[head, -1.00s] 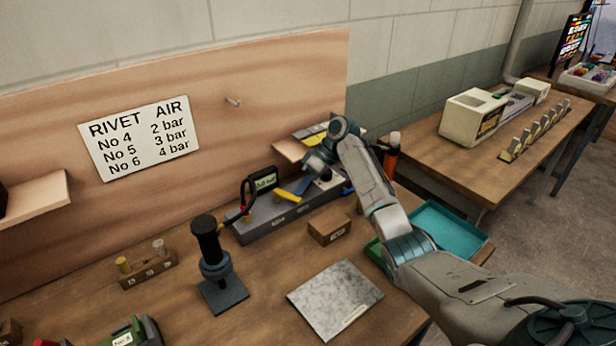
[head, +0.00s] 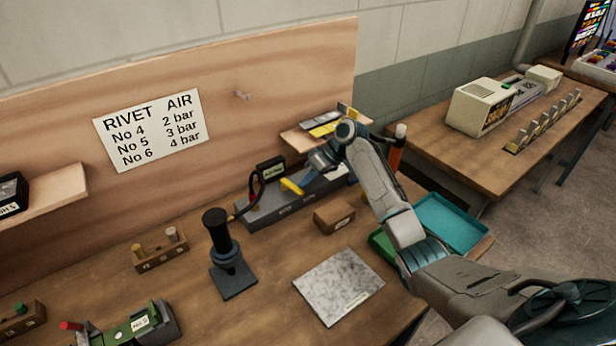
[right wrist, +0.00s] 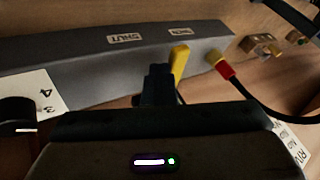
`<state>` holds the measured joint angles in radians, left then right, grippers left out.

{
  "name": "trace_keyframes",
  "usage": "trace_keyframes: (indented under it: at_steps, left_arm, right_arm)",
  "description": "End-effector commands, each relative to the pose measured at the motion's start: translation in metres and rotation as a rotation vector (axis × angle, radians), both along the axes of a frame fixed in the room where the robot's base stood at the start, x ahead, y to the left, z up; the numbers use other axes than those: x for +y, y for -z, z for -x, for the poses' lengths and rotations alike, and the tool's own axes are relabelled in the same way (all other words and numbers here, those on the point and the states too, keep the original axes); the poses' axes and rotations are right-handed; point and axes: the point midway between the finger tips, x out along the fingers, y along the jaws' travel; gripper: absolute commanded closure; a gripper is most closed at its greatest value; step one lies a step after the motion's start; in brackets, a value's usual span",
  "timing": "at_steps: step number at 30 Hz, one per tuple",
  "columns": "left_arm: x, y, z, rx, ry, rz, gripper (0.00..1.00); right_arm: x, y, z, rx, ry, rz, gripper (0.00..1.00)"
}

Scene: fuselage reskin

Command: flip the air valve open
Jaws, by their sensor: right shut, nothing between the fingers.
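The air valve's yellow lever (head: 291,187) is on the long grey air box (head: 262,211) at the foot of the wooden back board. In the right wrist view the lever (right wrist: 180,62) stands near a small label too small to read for certain; a label that seems to read SHUT (right wrist: 126,38) is further left. My right gripper (head: 307,184) is shut and empty. Its dark fingertips (right wrist: 157,80) are just left of the lever in the wrist view; whether they touch it I cannot tell. My left gripper is out of view.
A small display (head: 271,168) and a black hose with a red and brass fitting (right wrist: 221,66) are by the lever. A teal tray (head: 452,222) is at the right.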

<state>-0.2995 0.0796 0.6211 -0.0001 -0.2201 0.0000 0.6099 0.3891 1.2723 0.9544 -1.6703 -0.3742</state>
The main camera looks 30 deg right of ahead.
Motion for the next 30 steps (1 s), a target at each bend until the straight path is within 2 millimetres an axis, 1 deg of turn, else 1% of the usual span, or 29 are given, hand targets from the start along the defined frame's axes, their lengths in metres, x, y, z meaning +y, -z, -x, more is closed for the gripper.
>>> trace_keyframes:
  at_steps: [1,9,20,26,30]
  left_arm:
    - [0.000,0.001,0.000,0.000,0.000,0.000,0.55]
    - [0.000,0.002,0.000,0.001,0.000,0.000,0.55]
    - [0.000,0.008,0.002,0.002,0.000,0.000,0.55]
    - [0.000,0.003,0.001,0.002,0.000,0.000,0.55]
    - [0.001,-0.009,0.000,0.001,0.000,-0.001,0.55]
  right_arm:
    - [0.003,0.004,0.002,0.009,-0.005,-0.005,1.00]
    - [0.003,0.006,0.002,0.014,-0.008,-0.007,1.00]
    - [-0.005,0.006,-0.011,0.010,-0.006,-0.006,1.00]
    - [-0.006,-0.001,-0.012,0.008,-0.005,-0.003,1.00]
    - [-0.007,-0.014,-0.013,0.007,-0.004,-0.003,1.00]
